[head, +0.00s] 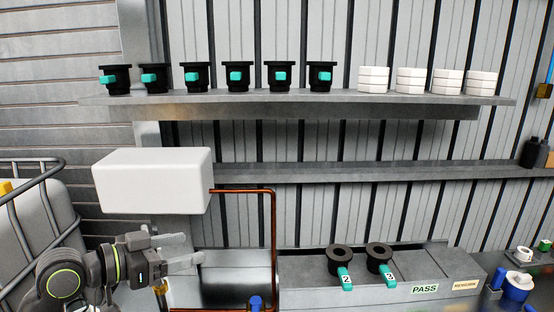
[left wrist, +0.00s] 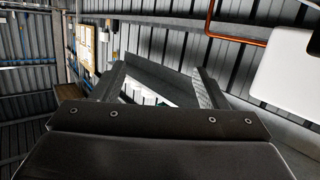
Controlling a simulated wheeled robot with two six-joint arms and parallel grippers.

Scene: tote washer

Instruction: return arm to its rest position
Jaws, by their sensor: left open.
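My left arm comes in from the lower left of the head view, with its links folded close. My left gripper (head: 180,249) is open and points to the right, with nothing between its fingers. It is in front of and below the white box (head: 150,180) on the wall. In the left wrist view the two fingers (left wrist: 165,85) stand apart, and the grey wall panels show beyond them. My right gripper is in neither view.
A grey bench (head: 440,268) holds two black fittings with teal handles (head: 340,258) (head: 379,257), near a PASS label. A copper pipe (head: 274,230) runs down from the white box. A caged tank (head: 35,215) stands at left. Shelves (head: 300,99) hold black and white parts.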

